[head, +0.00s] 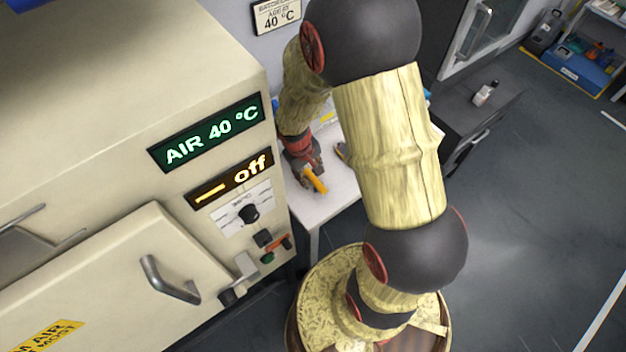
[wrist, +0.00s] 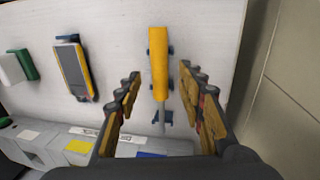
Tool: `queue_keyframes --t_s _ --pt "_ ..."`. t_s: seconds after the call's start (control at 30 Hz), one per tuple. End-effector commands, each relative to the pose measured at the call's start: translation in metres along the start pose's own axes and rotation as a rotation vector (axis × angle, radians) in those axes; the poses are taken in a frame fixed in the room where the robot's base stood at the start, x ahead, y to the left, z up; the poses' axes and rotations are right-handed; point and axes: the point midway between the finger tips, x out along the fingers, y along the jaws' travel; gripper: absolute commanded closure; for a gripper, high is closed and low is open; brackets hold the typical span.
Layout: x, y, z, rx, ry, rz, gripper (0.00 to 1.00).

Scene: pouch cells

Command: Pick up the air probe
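The air probe (wrist: 158,65) has a yellow-orange handle and a thin grey shaft, and lies on blue holders on the white table. In the wrist view my gripper (wrist: 158,80) is open, with one finger on each side of the probe and a gap to both. In the head view my gripper (head: 308,178) is low over the table's front part, with the yellow handle (head: 315,181) showing at its tips. My arm hides part of the table there. I cannot tell the exact height of the fingers over the table.
A yellow and grey handheld meter (wrist: 73,66) and a green and white block (wrist: 20,66) lie beside the probe on the white table (wrist: 112,30). A large beige oven (head: 110,90) reading "AIR 40 °C" and "off" stands close by the table. Open floor (head: 530,200) is at right.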

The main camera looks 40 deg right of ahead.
Motion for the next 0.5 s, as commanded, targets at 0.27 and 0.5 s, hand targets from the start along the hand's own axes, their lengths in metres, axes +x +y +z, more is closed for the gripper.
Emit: queue_keyframes --t_s 0.27,0.5 --pt "0.0148 0.0003 -0.0008 0.000 0.002 0.000 0.61" --pt "0.0146 0.0001 -0.0006 -0.001 0.001 0.000 0.71"
